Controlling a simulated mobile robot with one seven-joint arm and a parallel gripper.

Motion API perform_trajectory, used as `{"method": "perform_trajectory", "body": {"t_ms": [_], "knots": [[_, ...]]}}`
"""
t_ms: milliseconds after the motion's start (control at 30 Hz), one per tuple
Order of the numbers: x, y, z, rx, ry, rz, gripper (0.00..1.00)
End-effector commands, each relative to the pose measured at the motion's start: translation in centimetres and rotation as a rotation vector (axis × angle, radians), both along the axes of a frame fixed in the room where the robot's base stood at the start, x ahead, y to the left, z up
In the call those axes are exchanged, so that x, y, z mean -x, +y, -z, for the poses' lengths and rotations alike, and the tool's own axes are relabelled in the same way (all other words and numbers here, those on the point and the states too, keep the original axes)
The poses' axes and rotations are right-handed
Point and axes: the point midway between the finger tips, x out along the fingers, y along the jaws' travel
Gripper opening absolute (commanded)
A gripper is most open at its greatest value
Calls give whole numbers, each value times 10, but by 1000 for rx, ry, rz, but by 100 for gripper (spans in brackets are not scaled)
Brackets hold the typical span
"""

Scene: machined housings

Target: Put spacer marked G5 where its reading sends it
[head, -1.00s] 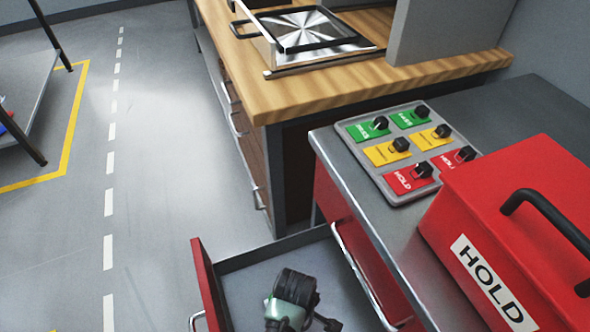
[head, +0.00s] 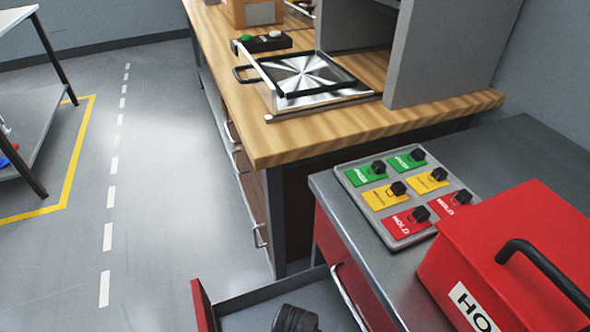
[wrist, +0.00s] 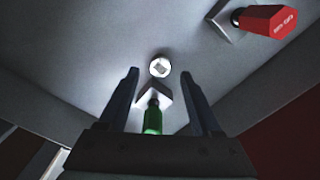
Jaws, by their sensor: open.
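No marking G5 can be read in either view. In the wrist view a small bright round metal piece (wrist: 160,67) with a darker centre lies on a grey surface; whether it is the spacer I cannot tell. My gripper (wrist: 159,75) is open, its two dark fingers apart on either side of the line to that piece. Between the fingers, nearer the palm, is a green-ended piece (wrist: 153,118) with a pale, angular plate beyond it; I cannot tell if it is touched. In the head view my gripper is not visible.
A red-fronted drawer (head: 203,306) stands open at the bottom. Above it a grey panel (head: 403,240) carries green, yellow and red labelled tags with black knobs. A red HOLD box (head: 510,235) is at right. A metal-framed fixture (head: 310,85) sits on the wooden bench (head: 350,135). A red tagged piece (wrist: 270,20) shows in the wrist view.

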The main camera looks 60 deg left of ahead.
Motion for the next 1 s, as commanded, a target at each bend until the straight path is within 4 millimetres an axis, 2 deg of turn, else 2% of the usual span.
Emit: {"method": "perform_trajectory", "body": {"t_ms": [33, 200, 400, 567, 1000], "knots": [[-1, 0, -18, -1, -2, 0, 65], [-1, 1, -53, -2, -2, -1, 65], [0, 0, -79, 0, -1, -1, 65], [0, 0, -85, 0, 1, -1, 65], [0, 0, -84, 0, 1, 0, 65]]}}
